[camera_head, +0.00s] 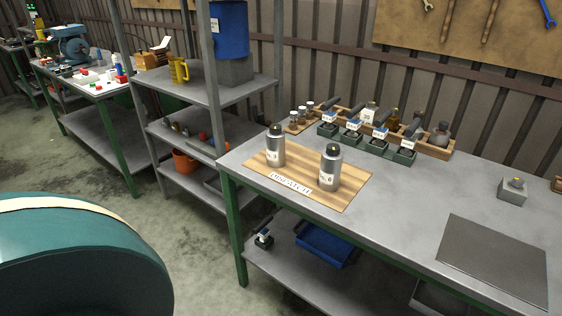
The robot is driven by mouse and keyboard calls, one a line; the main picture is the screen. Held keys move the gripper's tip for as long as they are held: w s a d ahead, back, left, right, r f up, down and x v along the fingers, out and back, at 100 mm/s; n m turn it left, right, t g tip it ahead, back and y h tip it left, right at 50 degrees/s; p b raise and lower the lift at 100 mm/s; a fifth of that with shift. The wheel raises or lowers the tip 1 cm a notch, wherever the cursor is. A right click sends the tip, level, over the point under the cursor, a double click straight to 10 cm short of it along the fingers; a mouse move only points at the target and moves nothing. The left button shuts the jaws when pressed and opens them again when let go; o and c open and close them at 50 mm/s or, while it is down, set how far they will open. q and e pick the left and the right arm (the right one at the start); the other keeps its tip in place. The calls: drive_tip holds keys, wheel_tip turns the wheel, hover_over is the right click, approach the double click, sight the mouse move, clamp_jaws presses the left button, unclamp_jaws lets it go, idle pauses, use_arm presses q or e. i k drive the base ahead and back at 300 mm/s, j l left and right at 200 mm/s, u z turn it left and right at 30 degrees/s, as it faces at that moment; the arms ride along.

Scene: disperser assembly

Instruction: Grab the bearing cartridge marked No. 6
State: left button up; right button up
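Two silver cylinders with dark tops stand upright on a wooden board marked DISPATCH (318,194) on the workbench. The right cylinder (330,168) has a white label that seems to read No. 6. The left cylinder (276,148) also has a label, too small to read surely. Behind them is a row of dark green holders (377,147) with white-labelled parts whose marks I cannot read. A similar small labelled part (263,239) is on the bench's lower shelf. I cannot tell by shape which is the bearing cartridge. Neither gripper is in view.
A wooden rack (437,149) with bottles stands behind the holders. A dark flat plate (493,260) and a grey block (513,191) are at the right. A blue tray (323,245) is on the lower shelf. A grey shelf unit (180,84) stands at the left. The bench's middle is clear.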

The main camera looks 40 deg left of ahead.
sight(330, 167)
drive_tip(key=j, duration=0.75)
drive_tip(key=k+j, duration=0.15)
drive_tip(key=j, duration=1.35)
